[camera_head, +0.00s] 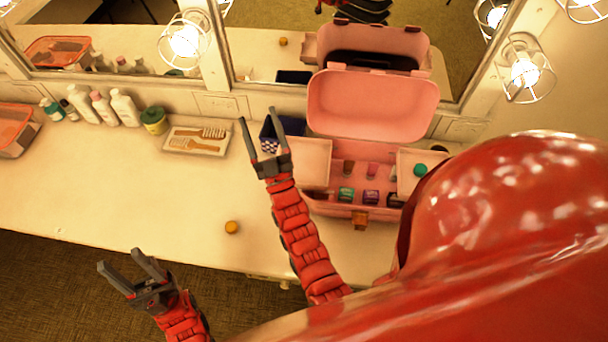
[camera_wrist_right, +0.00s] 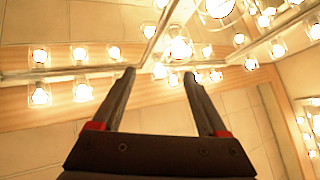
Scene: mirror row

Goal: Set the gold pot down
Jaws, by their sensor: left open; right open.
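A small gold pot (camera_head: 232,227) stands on the pale counter (camera_head: 130,195), near its front edge, left of the pink case. Nothing touches it. My right gripper (camera_head: 257,116) is open and empty, beyond the pot and left of the pink case. In the right wrist view its fingers (camera_wrist_right: 160,80) are spread apart with nothing between them. My left gripper (camera_head: 119,259) is open and empty, to the left of the pot and in front of the counter's front edge in the picture.
An open pink case (camera_head: 372,105) holds several small coloured pots. A dark box (camera_head: 290,126) stands left of it. A tray with combs (camera_head: 197,140), a yellow-green jar (camera_head: 153,121) and white bottles (camera_head: 124,108) line the back. The counter's left middle is clear.

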